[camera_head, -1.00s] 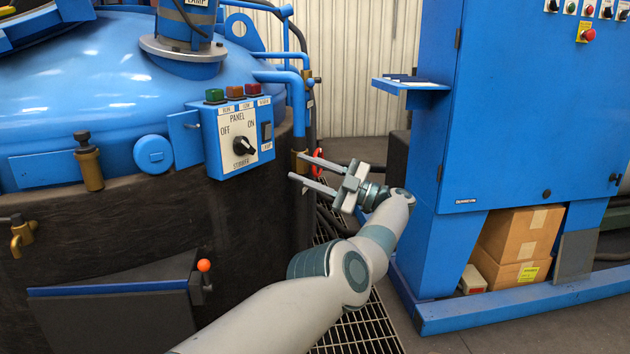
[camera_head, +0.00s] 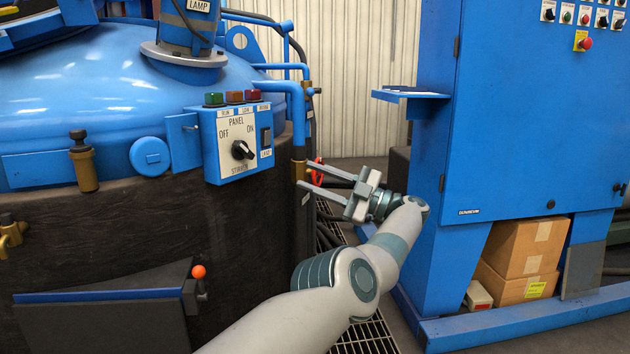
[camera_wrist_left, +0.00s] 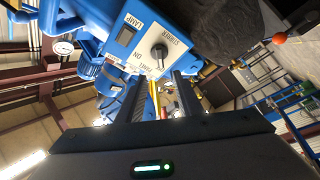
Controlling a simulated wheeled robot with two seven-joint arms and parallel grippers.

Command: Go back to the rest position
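My left gripper (camera_head: 304,175) is in the head view, just right of the furnace's panel box and near a vertical pipe. Its two grey fingers are apart with nothing between them, and they point left. In the left wrist view the dark fingers (camera_wrist_left: 158,88) are also apart and empty. The panel box (camera_head: 238,140), with its black stirrer knob (camera_head: 242,150) and lamp switch, is beyond the fingertips and looks apart from them. My right gripper is not in view.
A blue pipe (camera_head: 298,110) with a brass fitting and a red handle (camera_head: 317,172) is close behind the fingers. A tall blue cabinet (camera_head: 540,120) stands right of my arm, with a small shelf (camera_head: 410,94) jutting left. Floor grating (camera_head: 368,335) lies between furnace and cabinet.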

